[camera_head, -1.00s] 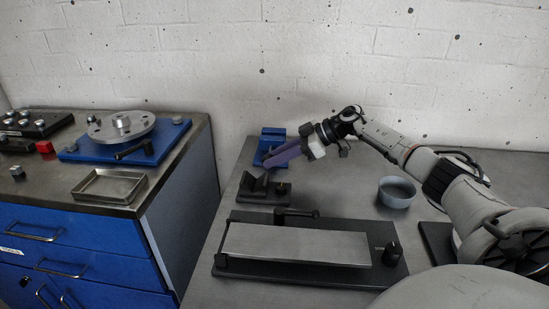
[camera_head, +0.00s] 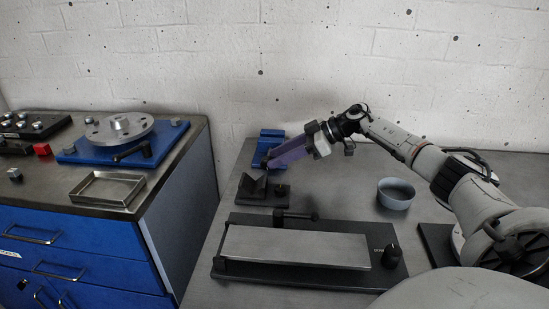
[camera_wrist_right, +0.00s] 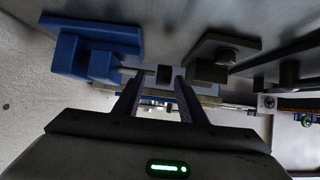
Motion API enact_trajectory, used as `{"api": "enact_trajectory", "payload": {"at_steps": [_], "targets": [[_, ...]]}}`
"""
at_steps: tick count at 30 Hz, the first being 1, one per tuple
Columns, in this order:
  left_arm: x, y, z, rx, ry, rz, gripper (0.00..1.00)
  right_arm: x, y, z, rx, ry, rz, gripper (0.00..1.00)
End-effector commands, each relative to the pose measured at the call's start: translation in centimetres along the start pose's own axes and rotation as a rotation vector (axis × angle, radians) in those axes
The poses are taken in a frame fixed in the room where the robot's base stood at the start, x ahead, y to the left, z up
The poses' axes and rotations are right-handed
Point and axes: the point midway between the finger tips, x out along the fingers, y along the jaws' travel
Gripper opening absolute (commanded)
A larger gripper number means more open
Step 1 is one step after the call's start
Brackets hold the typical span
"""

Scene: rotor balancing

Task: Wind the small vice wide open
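The small vice (camera_head: 271,133) is blue and stands at the back left of the metal bench. It also shows at the upper left in the right wrist view (camera_wrist_right: 97,42). My right gripper (camera_head: 272,163), with purple fingers, reaches in from the right and partly hides the vice's front. In the right wrist view its two fingers (camera_wrist_right: 160,78) stand apart, with a small dark block between or just beyond the tips. I cannot tell whether they touch it. The vice's jaw gap is not clear. My left gripper is out of view.
A black V-block (camera_head: 253,190) sits just in front of the vice. A flat plate on a black base (camera_head: 225,265) fills the bench's front. A grey-blue round dish (camera_head: 396,194) stands to the right. A blue cabinet (camera_head: 80,245) with a rotor and tray is at the left.

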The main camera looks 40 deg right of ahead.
Motion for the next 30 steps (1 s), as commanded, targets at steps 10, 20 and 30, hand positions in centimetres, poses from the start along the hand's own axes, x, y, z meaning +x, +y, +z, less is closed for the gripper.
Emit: {"api": "enact_trajectory", "payload": {"at_steps": [10,20,30], "targets": [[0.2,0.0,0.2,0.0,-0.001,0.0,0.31,-6.7,0.1,0.1,-0.001,-0.004,0.005,0.38],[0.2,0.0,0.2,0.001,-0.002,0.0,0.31,-8.6,0.1,-0.1,-0.002,0.002,0.004,0.38],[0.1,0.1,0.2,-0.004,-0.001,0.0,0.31,-8.5,0.1,-0.1,-0.001,0.001,0.004,0.38]]}}
